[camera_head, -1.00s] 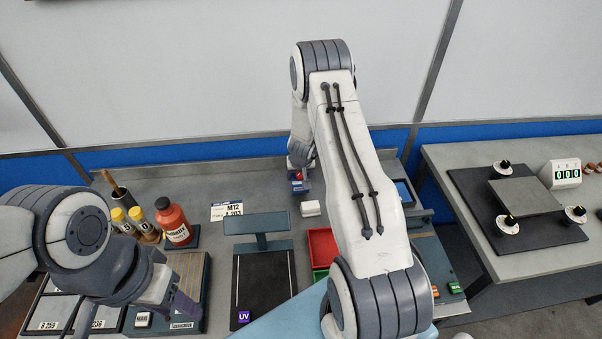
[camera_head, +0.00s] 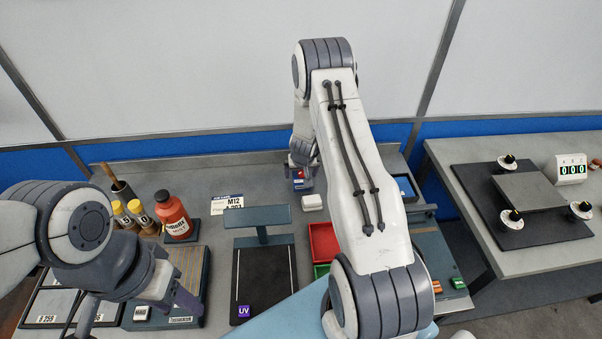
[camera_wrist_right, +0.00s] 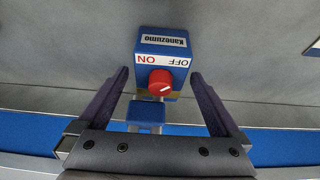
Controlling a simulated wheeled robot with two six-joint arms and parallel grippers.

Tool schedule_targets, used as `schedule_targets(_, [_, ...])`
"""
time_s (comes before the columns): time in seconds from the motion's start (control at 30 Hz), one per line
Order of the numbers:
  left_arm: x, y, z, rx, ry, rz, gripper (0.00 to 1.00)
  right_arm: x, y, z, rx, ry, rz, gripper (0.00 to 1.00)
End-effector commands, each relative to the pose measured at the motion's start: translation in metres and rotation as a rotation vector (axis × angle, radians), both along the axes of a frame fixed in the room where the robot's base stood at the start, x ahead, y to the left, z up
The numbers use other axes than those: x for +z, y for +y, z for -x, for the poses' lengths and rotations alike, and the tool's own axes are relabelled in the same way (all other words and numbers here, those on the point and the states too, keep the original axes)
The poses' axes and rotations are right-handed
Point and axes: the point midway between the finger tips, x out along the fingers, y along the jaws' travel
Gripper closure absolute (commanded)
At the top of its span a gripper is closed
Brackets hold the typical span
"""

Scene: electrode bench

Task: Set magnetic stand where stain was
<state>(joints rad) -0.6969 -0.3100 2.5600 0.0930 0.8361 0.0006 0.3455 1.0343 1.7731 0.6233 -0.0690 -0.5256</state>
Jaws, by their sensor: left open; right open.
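The magnetic stand is a blue block (camera_wrist_right: 162,45) with a white ON/OFF plate and a red round knob (camera_wrist_right: 160,84), labelled Kanezumo. In the right wrist view it lies ahead of and between the fingers of my right gripper (camera_wrist_right: 160,74), which is open, with gaps on both sides. In the head view the stand (camera_head: 299,183) shows small at the back of the bench, partly hidden by my right arm. My left gripper (camera_head: 135,307) is open and empty over the front left of the bench. I cannot make out a stain.
A UV platform (camera_head: 264,282), red tray (camera_head: 323,240), red bottle (camera_head: 174,216) and label card (camera_head: 226,201) stand on the bench. A second table (camera_head: 540,238) stands right.

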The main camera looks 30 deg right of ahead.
Motion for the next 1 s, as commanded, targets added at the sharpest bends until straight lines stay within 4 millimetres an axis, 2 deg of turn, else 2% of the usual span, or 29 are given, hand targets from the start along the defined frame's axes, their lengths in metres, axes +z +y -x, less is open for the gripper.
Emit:
schedule_targets(0.4, [0.026, 0.0, 0.0, 0.001, 0.0, 0.0, 0.5, 0.081, 0.014, 0.027, 0.001, -0.003, 0.001, 0.0])
schedule_targets(0.5, [0.032, 0.0, 0.0, 0.002, 0.0, 0.0, 0.5, 0.096, 0.017, 0.034, 0.0, -0.002, 0.0, 0.0])
schedule_targets(0.63, [0.037, 0.0, 0.0, 0.002, 0.0, 0.0, 0.5, 0.108, 0.019, 0.039, 0.0, -0.001, 0.0, 0.0])
schedule_targets(0.83, [0.038, 0.0, 0.0, 0.002, 0.0, 0.0, 0.5, 0.112, 0.021, 0.041, 0.004, 0.0, -0.001, 0.0])
schedule_targets(0.93, [0.038, 0.0, 0.0, 0.002, 0.0, 0.0, 0.5, 0.12, 0.036, 0.038, 0.033, -0.004, -0.013, 0.0])
schedule_targets(1.0, [0.038, 0.0, 0.0, 0.002, 0.0, 0.0, 0.5, 0.135, 0.062, 0.035, 0.087, -0.006, -0.033, 0.0])
